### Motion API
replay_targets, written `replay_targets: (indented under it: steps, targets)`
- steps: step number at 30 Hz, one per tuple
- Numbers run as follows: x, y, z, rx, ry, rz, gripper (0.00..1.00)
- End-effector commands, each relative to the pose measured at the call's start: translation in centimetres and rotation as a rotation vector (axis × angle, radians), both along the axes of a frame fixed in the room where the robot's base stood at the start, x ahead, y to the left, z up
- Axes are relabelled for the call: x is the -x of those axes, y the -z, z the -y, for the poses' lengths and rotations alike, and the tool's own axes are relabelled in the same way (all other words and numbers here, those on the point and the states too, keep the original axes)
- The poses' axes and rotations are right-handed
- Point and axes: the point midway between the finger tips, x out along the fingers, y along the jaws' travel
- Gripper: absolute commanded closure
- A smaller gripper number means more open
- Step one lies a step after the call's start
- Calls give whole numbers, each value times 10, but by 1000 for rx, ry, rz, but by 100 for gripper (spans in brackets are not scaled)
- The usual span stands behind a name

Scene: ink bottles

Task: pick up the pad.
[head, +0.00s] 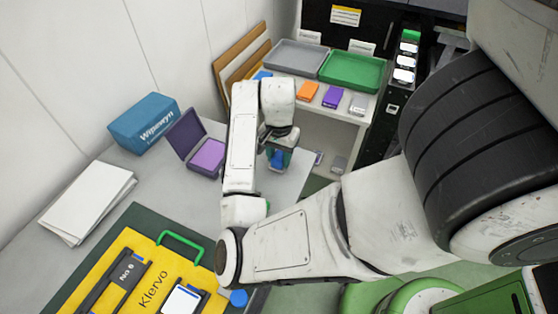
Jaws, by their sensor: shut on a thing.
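An open purple pad case (208,155) lies on the grey desk, its dark lid tilted up at the left and its purple pad surface facing up. My gripper (277,166) is to the right of the case, apart from it, over the desk's right part. It points down and is shut on a small blue thing (276,157). The arm and gripper hide part of the blue thing, and I cannot tell whether it is a pad.
A blue Wipewyn box (143,122) and white paper (88,200) are at left. A yellow Klervo board (125,270) lies in front. Behind, a white shelf holds grey (297,55) and green (350,70) trays, an orange box (307,91) and a purple box (332,97).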

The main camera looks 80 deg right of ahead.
Motion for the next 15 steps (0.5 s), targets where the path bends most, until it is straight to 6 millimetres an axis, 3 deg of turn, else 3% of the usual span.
replay_targets:
  steps: [9,15]
  targets:
    - [0,-2,0,0,0,1,90]
    - [0,-18,1,2,2,1,90]
